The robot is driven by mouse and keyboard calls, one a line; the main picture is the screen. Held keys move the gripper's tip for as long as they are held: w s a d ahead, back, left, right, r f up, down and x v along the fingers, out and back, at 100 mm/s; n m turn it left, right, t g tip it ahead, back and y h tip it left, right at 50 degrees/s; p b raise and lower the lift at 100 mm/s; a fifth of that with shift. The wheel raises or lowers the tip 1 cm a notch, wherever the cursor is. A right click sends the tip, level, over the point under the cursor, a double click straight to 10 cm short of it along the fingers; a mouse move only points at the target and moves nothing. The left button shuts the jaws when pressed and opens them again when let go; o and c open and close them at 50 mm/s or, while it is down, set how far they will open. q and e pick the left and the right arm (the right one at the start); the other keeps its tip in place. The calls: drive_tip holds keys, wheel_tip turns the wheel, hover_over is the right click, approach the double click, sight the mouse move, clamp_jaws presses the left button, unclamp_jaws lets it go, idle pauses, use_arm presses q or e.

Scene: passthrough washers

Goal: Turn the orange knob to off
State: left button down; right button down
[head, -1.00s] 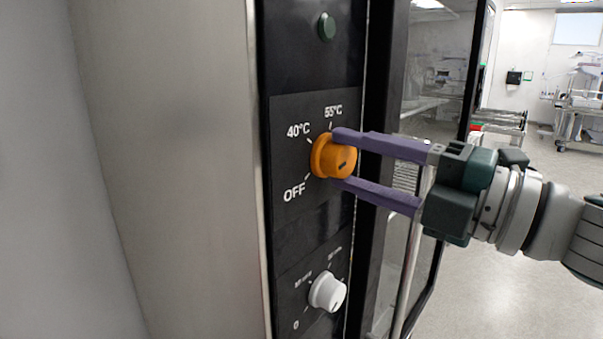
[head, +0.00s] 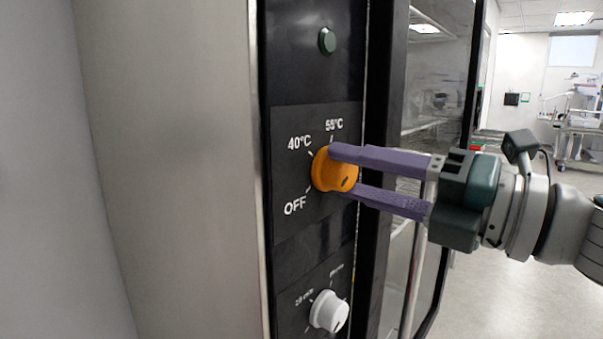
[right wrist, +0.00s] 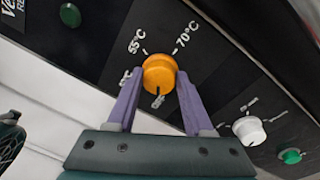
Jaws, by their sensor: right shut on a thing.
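The orange knob (head: 334,172) sits on a black control panel (head: 285,228), with the labels OFF (head: 295,205), 40°C (head: 299,143) and 55°C (head: 334,125) around it. My right gripper (head: 338,172) comes in from the right and is shut on the knob, one purple finger above and one below. In the right wrist view the knob (right wrist: 158,72) lies between the two fingertips, and 70°C shows too. A dark mark on the knob's face points down in that view, away from 55°C and 70°C. My left gripper is not in view.
A white knob (head: 328,311) sits below on the same panel, and a green button (head: 327,41) above. A glass door (head: 432,90) with a vertical metal bar stands right of the panel, behind my gripper. A smooth metal wall (head: 170,150) fills the left.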

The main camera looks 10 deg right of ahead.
drive_tip(key=shift+c, duration=1.4)
unclamp_jaws()
drive_tip(key=b+v, duration=0.4)
drive_tip(key=v, duration=0.6)
drive_tip(key=shift+b, duration=0.4)
